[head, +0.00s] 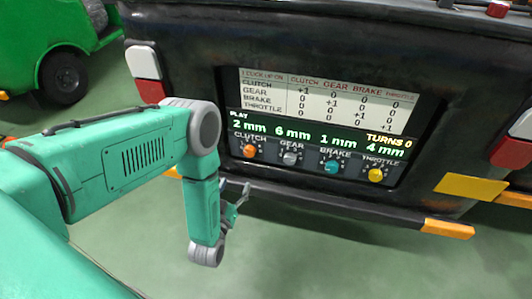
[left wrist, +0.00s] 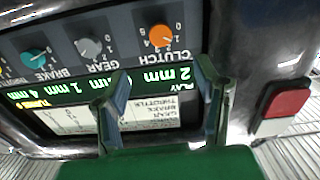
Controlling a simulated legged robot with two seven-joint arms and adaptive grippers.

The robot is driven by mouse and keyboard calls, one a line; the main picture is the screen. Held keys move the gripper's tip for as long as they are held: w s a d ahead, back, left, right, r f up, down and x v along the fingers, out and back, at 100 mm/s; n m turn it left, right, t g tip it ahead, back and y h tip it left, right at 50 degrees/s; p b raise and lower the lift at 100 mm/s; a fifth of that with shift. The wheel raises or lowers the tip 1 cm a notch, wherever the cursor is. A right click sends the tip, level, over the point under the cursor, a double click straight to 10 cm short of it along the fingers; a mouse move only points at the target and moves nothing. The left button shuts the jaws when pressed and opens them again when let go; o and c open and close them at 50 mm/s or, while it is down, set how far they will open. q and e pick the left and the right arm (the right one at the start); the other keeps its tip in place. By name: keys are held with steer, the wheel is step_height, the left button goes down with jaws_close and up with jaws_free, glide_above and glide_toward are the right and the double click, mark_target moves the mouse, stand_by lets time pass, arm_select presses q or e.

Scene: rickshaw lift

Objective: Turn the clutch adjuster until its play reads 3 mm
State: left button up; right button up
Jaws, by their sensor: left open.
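The clutch adjuster is an orange knob (head: 249,151) at the left end of a row on the dark rickshaw panel. The display (head: 320,139) above it reads clutch 2 mm, gear 6 mm, brake 1 mm, throttle 4 mm, and TURNS 0. My left gripper (head: 240,192) is below and left of the clutch knob in the head view, apart from it. In the left wrist view the picture is upside down; my left gripper (left wrist: 165,85) is open and empty, and the orange knob (left wrist: 160,36) shows beyond its fingertips. My right gripper is not in view.
Beside the clutch knob are the grey gear knob (head: 291,158), teal brake knob (head: 331,167) and yellow throttle knob (head: 375,175). A white chart (head: 325,97) sits above the display. A black bumper (head: 340,207) runs below. Another green vehicle (head: 50,40) stands at back left.

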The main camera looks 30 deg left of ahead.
mark_target(248, 153)
arm_select(q)
steer(key=b+x, duration=0.2)
steer(key=x, duration=0.5)
steer(key=b+x, duration=0.1)
steer(key=x, duration=0.5)
steer(key=shift+w+a+r+b, duration=0.2)
steer(key=shift+w+r+b, duration=0.05)
steer(key=shift+w+b, duration=0.15)
steer(key=c, duration=1.1)
